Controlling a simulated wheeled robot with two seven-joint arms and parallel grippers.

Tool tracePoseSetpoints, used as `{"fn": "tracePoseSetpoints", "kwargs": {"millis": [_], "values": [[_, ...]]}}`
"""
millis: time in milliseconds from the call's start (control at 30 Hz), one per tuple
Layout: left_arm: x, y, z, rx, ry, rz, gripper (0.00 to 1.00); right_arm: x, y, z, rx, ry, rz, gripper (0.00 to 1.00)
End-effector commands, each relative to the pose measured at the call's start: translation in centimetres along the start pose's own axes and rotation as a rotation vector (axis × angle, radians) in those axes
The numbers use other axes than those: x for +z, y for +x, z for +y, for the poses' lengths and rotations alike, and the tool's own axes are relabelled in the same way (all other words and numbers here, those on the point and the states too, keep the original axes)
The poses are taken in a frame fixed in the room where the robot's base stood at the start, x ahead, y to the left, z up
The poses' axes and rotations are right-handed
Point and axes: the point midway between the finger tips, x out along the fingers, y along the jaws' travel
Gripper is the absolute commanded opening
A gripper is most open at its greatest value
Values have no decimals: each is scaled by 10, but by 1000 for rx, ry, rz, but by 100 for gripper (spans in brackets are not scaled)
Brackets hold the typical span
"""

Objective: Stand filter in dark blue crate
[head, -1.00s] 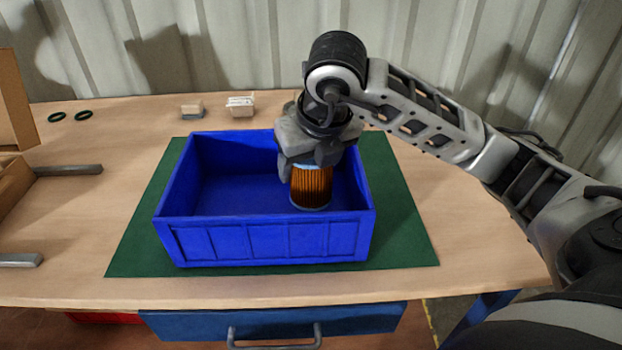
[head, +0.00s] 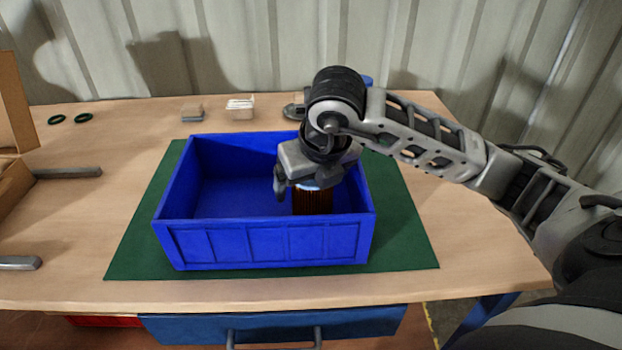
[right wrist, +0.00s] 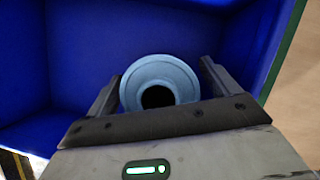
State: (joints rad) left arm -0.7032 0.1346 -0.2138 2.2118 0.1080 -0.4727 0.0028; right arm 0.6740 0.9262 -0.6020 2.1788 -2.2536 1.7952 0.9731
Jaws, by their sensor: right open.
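The blue crate (head: 262,243) sits on a green mat on the workbench. The filter (head: 313,201), with orange-brown pleats and a light blue end cap, stands upright inside the crate near its right side, its lower part hidden by the front wall. My right gripper (head: 302,190) is over the filter's top. In the right wrist view, the light blue cap with its dark centre hole (right wrist: 159,84) lies between the two fingers (right wrist: 160,85), with a gap at the right finger. The jaws are open. My left gripper is not in view.
The green mat (head: 408,235) surrounds the crate. Two dark rings (head: 70,118) and small boxes (head: 240,107) lie at the back. Cardboard boxes (head: 14,105) and grey bars (head: 68,172) are at the left. The crate's left half is empty.

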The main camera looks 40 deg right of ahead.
Motion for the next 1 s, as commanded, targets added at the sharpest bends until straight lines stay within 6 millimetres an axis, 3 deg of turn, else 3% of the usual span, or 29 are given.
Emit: {"fn": "tracePoseSetpoints", "kwargs": {"millis": [167,600,767,1000], "values": [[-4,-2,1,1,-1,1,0,2,-17,0,2,0,-5,88],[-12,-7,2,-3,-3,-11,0,3,-108,-1,-2,-1,-6,88],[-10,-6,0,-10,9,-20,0,2,-120,0,-1,0,-2,88],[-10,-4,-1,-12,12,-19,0,0,-122,0,0,0,0,88]]}}
